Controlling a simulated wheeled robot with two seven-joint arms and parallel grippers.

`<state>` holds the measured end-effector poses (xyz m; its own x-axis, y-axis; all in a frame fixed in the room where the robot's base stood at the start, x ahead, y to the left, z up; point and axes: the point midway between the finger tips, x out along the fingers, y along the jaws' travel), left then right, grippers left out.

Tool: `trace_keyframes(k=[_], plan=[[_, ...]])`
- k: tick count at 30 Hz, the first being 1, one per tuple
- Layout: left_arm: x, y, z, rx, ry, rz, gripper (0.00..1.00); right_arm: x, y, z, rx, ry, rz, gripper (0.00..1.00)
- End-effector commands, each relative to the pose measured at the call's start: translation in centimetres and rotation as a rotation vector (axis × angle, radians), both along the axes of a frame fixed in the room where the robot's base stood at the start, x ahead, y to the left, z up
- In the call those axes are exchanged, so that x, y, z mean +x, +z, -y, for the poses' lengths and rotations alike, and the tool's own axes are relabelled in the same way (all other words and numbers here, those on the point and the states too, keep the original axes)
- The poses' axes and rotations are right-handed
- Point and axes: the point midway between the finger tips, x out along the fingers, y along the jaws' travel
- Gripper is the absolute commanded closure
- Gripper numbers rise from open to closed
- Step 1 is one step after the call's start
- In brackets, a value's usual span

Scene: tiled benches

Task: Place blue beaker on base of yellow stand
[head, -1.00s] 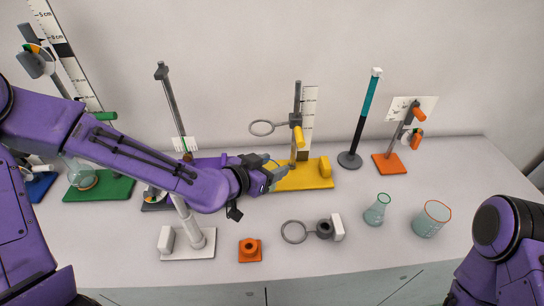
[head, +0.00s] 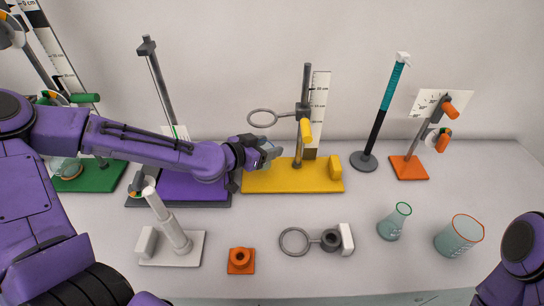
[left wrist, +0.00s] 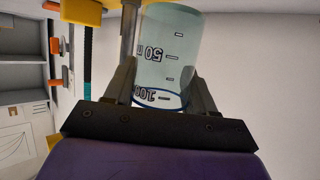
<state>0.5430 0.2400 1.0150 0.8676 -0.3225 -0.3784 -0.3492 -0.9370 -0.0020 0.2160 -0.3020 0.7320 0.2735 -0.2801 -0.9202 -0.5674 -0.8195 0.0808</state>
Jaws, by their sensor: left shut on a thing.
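The blue beaker (left wrist: 165,55), clear with a blue rim and volume marks, is between the fingers of my left gripper (left wrist: 160,92) in the left wrist view. In the head view my left gripper (head: 264,154) is shut on it near the left end of the yellow stand's base (head: 270,182), below the ring. The beaker (head: 267,149) is mostly hidden there; I cannot tell whether it touches the base. The yellow stand has a grey rod, a ring (head: 263,118) and a yellow knob. My right gripper is out of view.
A purple-based stand (head: 190,188) is close on the left, under my left arm. A white stand (head: 170,248), an orange block (head: 241,260) and a loose ring clamp (head: 318,240) lie in front. A green-rimmed flask (head: 394,222) and an orange-rimmed beaker (head: 459,236) stand at right.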

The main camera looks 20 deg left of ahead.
Motion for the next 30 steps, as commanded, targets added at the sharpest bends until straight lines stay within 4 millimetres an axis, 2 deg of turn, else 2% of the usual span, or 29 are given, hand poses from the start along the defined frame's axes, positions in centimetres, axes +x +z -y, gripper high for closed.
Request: trace_keyframes(k=[1, 4, 7, 8, 17, 18, 19, 20, 30], plan=[[0.1, -1.4, -0.4, -0.002, 0.006, -0.001, 0.80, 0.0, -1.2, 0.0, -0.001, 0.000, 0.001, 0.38], [-0.1, -3.5, -0.7, -0.002, 0.012, -0.001, 0.80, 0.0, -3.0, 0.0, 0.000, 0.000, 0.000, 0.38], [-0.2, -3.6, -0.8, 0.000, 0.013, 0.001, 0.80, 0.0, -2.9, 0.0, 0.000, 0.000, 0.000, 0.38], [-0.2, -3.4, -0.8, 0.000, 0.014, 0.000, 0.86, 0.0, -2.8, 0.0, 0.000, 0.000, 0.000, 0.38], [-0.2, -3.9, -0.9, 0.000, 0.014, 0.000, 0.86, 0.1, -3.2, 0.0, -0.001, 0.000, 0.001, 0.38], [-0.2, -3.8, -0.9, 0.000, 0.014, 0.000, 0.32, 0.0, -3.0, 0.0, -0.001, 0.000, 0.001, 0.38], [-0.2, -3.7, -0.9, 0.000, 0.014, 0.000, 0.22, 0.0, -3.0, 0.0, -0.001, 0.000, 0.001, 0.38], [-0.2, -3.7, -0.9, 0.000, 0.014, 0.000, 0.19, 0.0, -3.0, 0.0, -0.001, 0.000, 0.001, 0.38], [-0.2, -3.2, -0.9, -0.001, 0.014, 0.001, 0.19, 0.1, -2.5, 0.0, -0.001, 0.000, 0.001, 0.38]])
